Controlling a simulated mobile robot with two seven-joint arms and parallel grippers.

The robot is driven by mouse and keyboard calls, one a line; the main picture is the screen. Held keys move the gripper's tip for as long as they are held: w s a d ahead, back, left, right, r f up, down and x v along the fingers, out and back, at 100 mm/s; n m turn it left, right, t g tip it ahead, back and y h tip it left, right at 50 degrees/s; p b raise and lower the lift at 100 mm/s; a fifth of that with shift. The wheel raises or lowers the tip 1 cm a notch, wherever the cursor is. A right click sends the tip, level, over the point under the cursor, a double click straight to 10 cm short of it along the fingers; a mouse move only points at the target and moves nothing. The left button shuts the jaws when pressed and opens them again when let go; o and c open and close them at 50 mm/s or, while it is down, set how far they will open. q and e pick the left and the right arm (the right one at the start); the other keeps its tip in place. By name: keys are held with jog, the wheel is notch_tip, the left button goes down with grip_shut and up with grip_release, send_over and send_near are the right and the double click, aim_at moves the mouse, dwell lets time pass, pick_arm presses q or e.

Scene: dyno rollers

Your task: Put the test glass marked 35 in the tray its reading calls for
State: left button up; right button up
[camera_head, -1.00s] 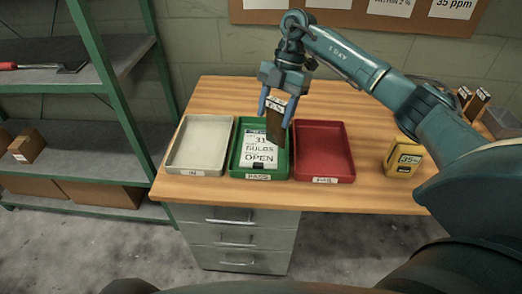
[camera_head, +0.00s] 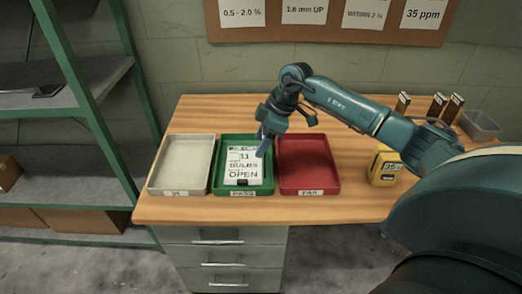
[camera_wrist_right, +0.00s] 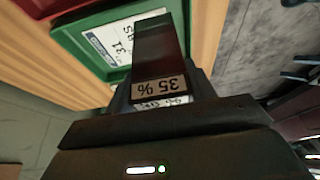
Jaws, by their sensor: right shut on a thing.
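My right gripper (camera_head: 265,140) hangs above the right part of the green PASS tray (camera_head: 226,191), near the red FAIL tray (camera_head: 309,176). In the right wrist view it is shut on the test glass (camera_wrist_right: 160,45), a dark red-brown slab with a label reading 35 %. In the head view I cannot make out the glass. The green tray (camera_wrist_right: 75,32) with its card also shows in the wrist view, beyond the glass. A white tray (camera_head: 181,165) labelled IN stands left of the green one. My left gripper is not in view.
A white card (camera_head: 243,163) reading 31 and OPEN lies in the green tray. A yellow meter (camera_head: 385,168) showing 35 stands right of the red tray. Several upright dark pieces (camera_head: 438,105) and a grey bin (camera_head: 480,125) stand at the back right. Green shelving (camera_head: 85,110) is left.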

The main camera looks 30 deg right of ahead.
jog(key=shift+f, duration=1.8)
jog(key=shift+f, duration=0.1)
jog(key=o, duration=1)
